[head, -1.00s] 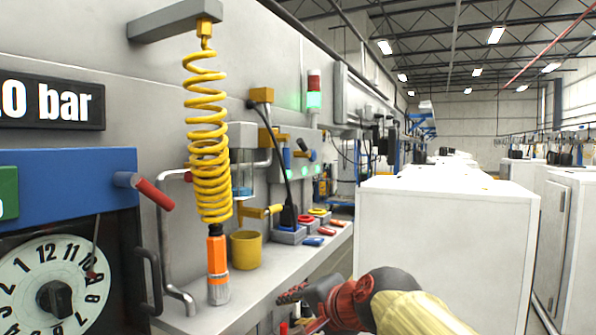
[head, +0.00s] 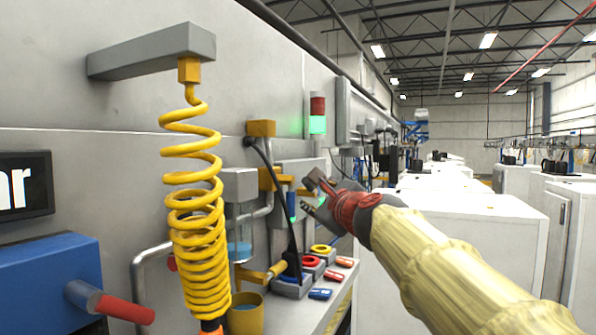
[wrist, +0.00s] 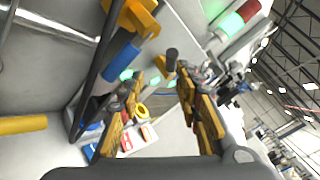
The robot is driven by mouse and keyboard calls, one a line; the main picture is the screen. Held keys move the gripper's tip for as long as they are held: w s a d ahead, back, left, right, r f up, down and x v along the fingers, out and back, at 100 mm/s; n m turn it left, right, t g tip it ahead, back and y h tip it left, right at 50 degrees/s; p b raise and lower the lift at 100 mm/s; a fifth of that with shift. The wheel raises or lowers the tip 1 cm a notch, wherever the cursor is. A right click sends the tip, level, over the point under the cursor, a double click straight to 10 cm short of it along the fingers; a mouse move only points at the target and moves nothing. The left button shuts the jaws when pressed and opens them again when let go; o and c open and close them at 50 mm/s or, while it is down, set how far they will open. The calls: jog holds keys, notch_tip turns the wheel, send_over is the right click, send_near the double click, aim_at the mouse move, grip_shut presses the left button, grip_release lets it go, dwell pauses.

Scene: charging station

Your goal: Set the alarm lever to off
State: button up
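My gripper (head: 318,188) is raised in front of the wall panel (head: 290,172) with green lights. In the wrist view its two fingers (wrist: 162,85) are spread apart with nothing between them. A small lever with a dark grip on a yellow base (wrist: 171,61) shows just beyond the fingertips, apparently not touched. A blue-handled lever (wrist: 122,58) hangs from a yellow fitting to its left; it also shows in the head view (head: 291,204). No label tells which is the alarm lever. My gripper hides part of the panel in the head view.
A yellow coiled hose (head: 195,215) hangs in front at the left. A red and green signal light (head: 317,115) is on the wall above. White cabinets (head: 510,235) stand at the right.

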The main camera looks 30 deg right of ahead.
aim_at(309, 185)
jog(key=shift+w+d+r+m, duration=0.25)
jog(key=shift+r, duration=0.2)
jog(key=shift+w+d+r+m, duration=0.25)
jog(key=shift+r, duration=0.15)
jog(key=shift+w+d+p, duration=0.1)
jog(key=shift+w+d, duration=0.1)
jog(key=shift+w, duration=0.95)
jog(key=shift+w+d+p, duration=0.1)
jog(key=shift+w+d, duration=0.15)
jog(key=shift+w, duration=0.95)
jog(key=shift+w+d+p, duration=0.1)
jog(key=shift+w+d, duration=0.1)
jog(key=shift+w, duration=0.95)
jog(key=shift+s, duration=0.1)
jog(key=shift+c, duration=0.5)
jog(key=c, duration=0.8)
